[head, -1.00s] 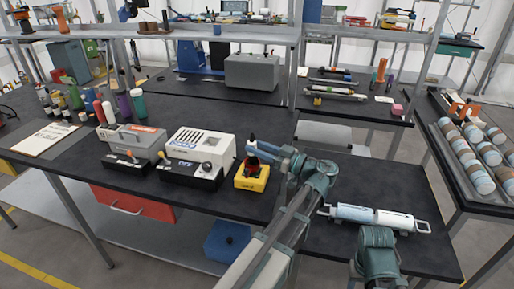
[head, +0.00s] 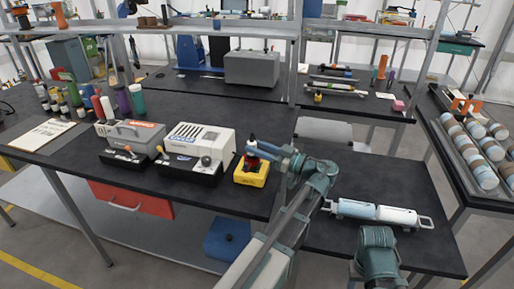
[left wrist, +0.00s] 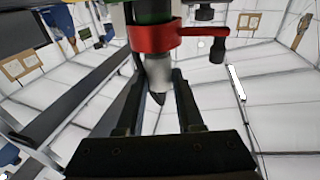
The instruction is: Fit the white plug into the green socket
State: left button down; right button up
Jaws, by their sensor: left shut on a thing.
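In the left wrist view, the white plug (left wrist: 159,72) stands between the two fingers of my left gripper (left wrist: 160,97), with a dark pointed end below. The gripper is shut on it. The green socket (left wrist: 153,14) is at the top, with a red clamp ring (left wrist: 150,38) around the column just above the plug. The plug's upper end meets the ring; how deep it sits is hidden. In the head view, my left gripper (head: 262,149) is above the yellow base (head: 251,174), too small to show the plug clearly. My right gripper is not visible; only that arm shows.
A white box device (head: 198,148) and a grey device (head: 130,136) stand left of the yellow base. Several bottles are farther left. A white double cylinder with handles (head: 378,213) lies on the right table. Black tabletop is clear behind the devices.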

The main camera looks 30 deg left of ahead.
pick_arm(q)
jog(key=shift+f, duration=0.25)
jog(key=shift+c, duration=2.3)
grip_release()
jog(key=d+f+b, duration=0.1)
jog(key=d, duration=1.2)
jog(key=shift+d, duration=0.4)
jog(key=shift+f, duration=0.1)
